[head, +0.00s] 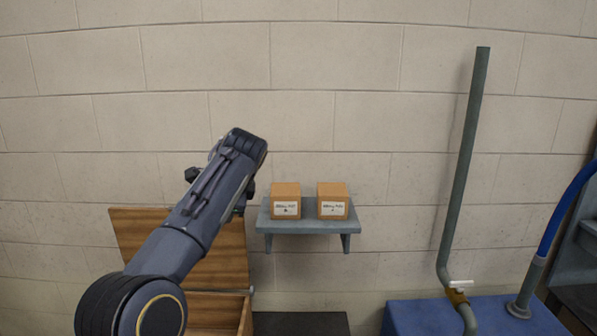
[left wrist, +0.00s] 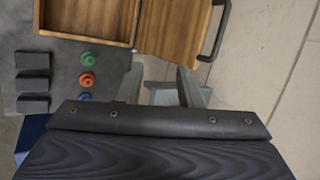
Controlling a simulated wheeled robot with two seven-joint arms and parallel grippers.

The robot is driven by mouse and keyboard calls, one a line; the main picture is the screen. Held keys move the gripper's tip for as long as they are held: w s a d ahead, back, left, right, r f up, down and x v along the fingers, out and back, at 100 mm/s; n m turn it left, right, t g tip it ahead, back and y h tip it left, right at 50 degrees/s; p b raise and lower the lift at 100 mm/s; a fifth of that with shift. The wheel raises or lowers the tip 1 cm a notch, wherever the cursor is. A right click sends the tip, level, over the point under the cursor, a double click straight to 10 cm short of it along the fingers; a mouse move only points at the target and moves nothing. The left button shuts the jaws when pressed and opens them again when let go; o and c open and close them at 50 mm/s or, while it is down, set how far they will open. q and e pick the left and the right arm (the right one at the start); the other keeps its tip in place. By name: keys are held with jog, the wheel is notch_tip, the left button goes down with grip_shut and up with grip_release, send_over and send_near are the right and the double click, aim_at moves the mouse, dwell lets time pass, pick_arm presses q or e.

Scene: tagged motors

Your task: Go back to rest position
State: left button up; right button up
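My left arm comes in from the lower left in the head view and reaches up in front of the wall. Its gripper is mostly hidden behind my own forearm there. In the left wrist view my left gripper (left wrist: 165,82) shows two grey fingers with a gap between them and nothing held. A wooden box with a raised lid (head: 135,228) is partly behind the arm. The box (left wrist: 88,38), its lid (left wrist: 172,28) and dark handle (left wrist: 222,30) also show in the left wrist view. My right gripper is in neither view.
Two labelled cardboard boxes (head: 286,197) (head: 333,197) stand on a grey wall shelf (head: 310,226). A grey pipe (head: 464,150) rises by a blue surface (head: 400,318). Green (left wrist: 90,58), orange (left wrist: 87,79) and blue (left wrist: 85,97) round parts lie near black blocks (left wrist: 33,82).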

pick_arm(q)
jog(key=s+a+f+n+h+b, duration=0.1)
jog(key=s+a+f+n+h, duration=0.15)
jog(key=s, duration=0.55)
jog(key=s+a+f+n+h+b, duration=0.1)
jog(key=s+a+f+n, duration=0.2)
jog(key=s, duration=0.5)
jog(key=s+a+f+n+h, duration=0.1)
jog(key=s+a+n+h, duration=0.2)
jog(key=s, duration=0.4)
jog(key=s+d+f+n+b, duration=0.1)
jog(key=s+d+f+n, duration=0.1)
jog(key=s+f+n, duration=0.2)
jog(key=s+d+f+n+h+b, duration=0.1)
jog(key=s+f+n, duration=0.3)
jog(key=s+f, duration=0.7)
jog(key=s+d, duration=0.1)
jog(key=s, duration=0.5)
jog(key=shift+s+d+n, duration=0.15)
jog(key=shift+d+n, duration=0.2)
jog(key=shift+d, duration=0.05)
